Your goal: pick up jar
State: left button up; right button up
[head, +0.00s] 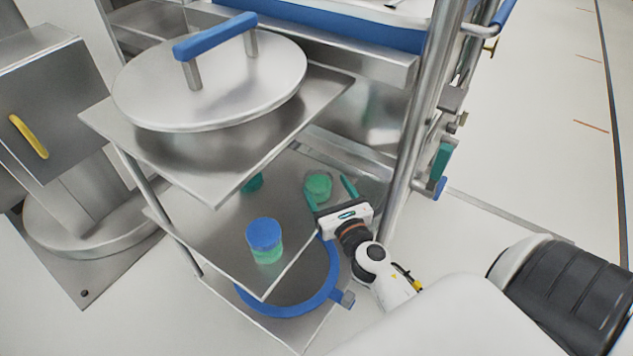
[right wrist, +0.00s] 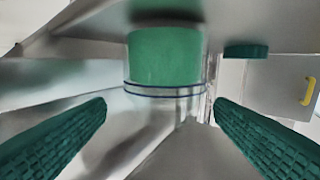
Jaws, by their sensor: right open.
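A green jar (head: 318,183) stands on the middle shelf (head: 215,222) of a metal rack, near its right side. My right gripper (head: 329,190) is open, its two green fingers pointing toward this jar. In the right wrist view the green jar (right wrist: 165,58) is ahead between the spread fingers, with blue rings beside its green part. No finger visibly touches it. A second jar with a blue lid and green body (head: 265,241) stands at the shelf's front corner. Another green item (head: 252,183) is mostly hidden under the upper shelf. My left gripper is not in view.
The upper shelf (head: 225,190) overhangs the jars and holds a large round lid (head: 140,90) with a blue handle. A rack post (head: 405,150) rises close to my right gripper. A blue-rimmed bin (head: 243,298) is below. Open floor lies to the right.

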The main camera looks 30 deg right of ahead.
aim_at(313, 167)
jog(key=shift+w+d+r, duration=0.1)
jog(key=shift+w+d, duration=0.1)
jog(key=shift+w, duration=0.9)
jog(key=w, duration=0.3)
jog(key=shift+w+d+p, duration=0.15)
jog(key=shift+w+p, duration=0.2)
jog(key=shift+w+d, duration=0.1)
jog(key=shift+w, duration=0.3)
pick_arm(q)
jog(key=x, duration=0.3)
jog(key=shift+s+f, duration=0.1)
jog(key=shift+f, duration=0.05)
pick_arm(e)
jog(key=c, duration=0.9)
jog(key=shift+c, duration=0.5)
jog(key=shift+r, duration=0.2)
